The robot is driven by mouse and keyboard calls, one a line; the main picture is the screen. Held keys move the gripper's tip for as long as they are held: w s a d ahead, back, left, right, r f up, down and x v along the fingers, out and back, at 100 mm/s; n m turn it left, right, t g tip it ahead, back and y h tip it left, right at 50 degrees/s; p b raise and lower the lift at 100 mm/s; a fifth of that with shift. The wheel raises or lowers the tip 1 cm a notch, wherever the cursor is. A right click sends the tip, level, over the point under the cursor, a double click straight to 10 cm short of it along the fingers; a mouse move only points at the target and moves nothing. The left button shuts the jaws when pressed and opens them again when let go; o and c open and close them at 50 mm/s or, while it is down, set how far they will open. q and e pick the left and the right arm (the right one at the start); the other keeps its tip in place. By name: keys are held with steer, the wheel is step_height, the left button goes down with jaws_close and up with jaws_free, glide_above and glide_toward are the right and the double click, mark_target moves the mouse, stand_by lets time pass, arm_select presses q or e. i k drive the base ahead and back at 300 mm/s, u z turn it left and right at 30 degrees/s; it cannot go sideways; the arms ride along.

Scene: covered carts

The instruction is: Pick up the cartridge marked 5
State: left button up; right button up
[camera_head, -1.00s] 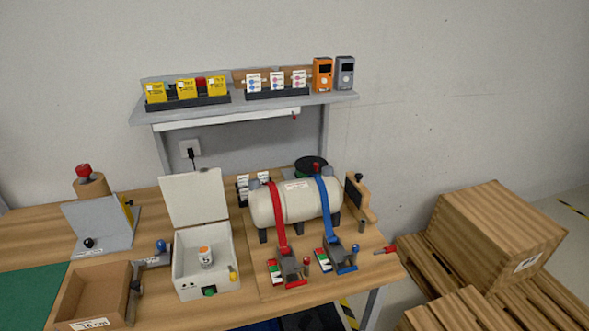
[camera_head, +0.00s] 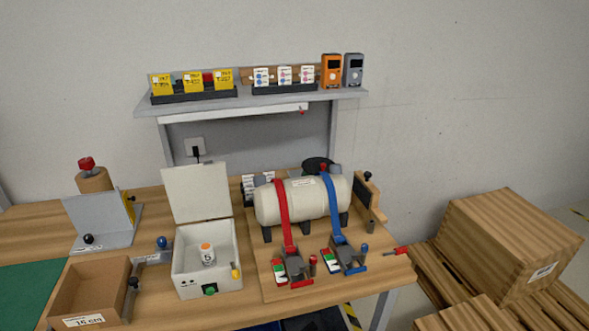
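The cartridge marked 5 (camera_head: 207,255) is a small white cylinder with an orange top. It stands upright inside a white box (camera_head: 186,283) on the wooden bench, and the figure 5 faces me. The box's lid (camera_head: 197,193) is raised at the back, so the box is open from above. A green knob and a yellow lever are on the box's front. Neither of my grippers shows in the head view.
A wooden tray labelled 16 cm (camera_head: 117,276) and a grey angled plate (camera_head: 101,222) are left of the box. A cream tank (camera_head: 311,198) with red and blue straps stands to the right. Wooden crates (camera_head: 503,245) are at the far right.

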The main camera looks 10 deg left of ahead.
mark_target(206, 249)
steer(key=k, duration=1.25)
steer(key=z, duration=0.5)
steer(key=i, duration=1.6)
steer(key=u, duration=0.7)
